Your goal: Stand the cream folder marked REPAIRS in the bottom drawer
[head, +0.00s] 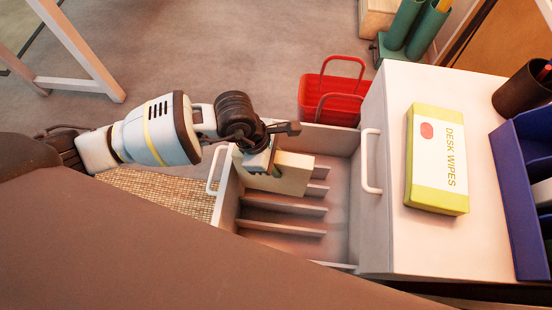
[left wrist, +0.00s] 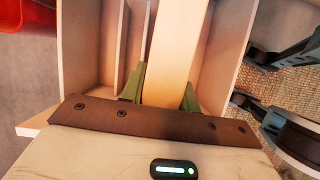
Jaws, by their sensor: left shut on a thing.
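The cream folder (head: 292,174) is upright in my left gripper (head: 268,163), over the open lower drawer (head: 340,215). It also shows as a pale slab between the green fingers in the left wrist view (left wrist: 175,40). My left gripper is shut on it. The folder's lower part is within the drawer's outline near the front end; I cannot tell whether it touches the drawer floor. Its REPAIRS marking is not readable. Thin upright dividers (head: 285,207) split the drawer into slots. My right gripper is not in view.
The white cabinet (head: 480,240) stands to the right, with desk wipes (head: 437,160), a blue organizer (head: 508,185) and a dark cup (head: 522,92) on top. A red basket (head: 330,95) is on the floor just beyond the drawer. A woven mat (head: 165,192) lies left of it.

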